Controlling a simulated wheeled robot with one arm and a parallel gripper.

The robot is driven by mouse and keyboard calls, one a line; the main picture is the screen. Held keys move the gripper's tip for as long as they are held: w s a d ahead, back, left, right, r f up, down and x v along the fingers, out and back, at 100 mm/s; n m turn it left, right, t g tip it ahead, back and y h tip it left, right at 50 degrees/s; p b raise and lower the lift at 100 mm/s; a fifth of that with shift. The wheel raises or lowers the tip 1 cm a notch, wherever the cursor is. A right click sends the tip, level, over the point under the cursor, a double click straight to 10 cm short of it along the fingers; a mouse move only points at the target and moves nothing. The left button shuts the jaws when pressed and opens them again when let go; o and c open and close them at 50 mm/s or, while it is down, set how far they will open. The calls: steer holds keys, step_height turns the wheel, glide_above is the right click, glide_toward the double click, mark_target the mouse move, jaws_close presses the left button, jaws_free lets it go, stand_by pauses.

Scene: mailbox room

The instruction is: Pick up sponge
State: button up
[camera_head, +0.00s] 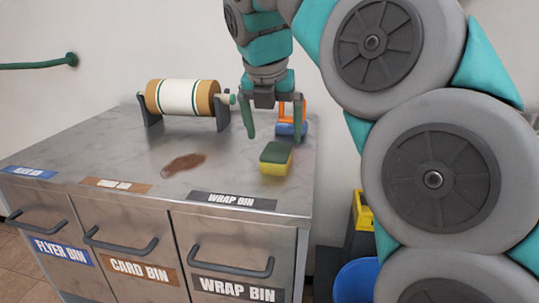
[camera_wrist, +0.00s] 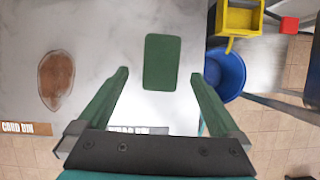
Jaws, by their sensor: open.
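The sponge (camera_head: 276,160) lies on the metal counter top near its right end, green side up and yellow below. In the wrist view the sponge (camera_wrist: 161,58) is a green rectangle, seen from above, ahead of and between the fingertips. My gripper (camera_head: 274,136) is open and empty, pointing down above and slightly behind the sponge in the head view. Both green fingers show in the wrist view (camera_wrist: 159,76), spread wider than the sponge. They look apart from it.
A brown stain (camera_head: 184,164) marks the counter (camera_head: 120,150) left of the sponge. A paper roll (camera_head: 180,97) on a stand is at the back. An orange-and-blue object (camera_head: 287,129) sits behind my gripper. A blue bin (camera_head: 356,282) and yellow item (camera_head: 362,210) stand right of the counter.

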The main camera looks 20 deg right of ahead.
mark_target(277, 151)
steer(key=shift+x, duration=3.2)
steer(key=shift+s, duration=0.1)
steer(key=c, duration=1.3)
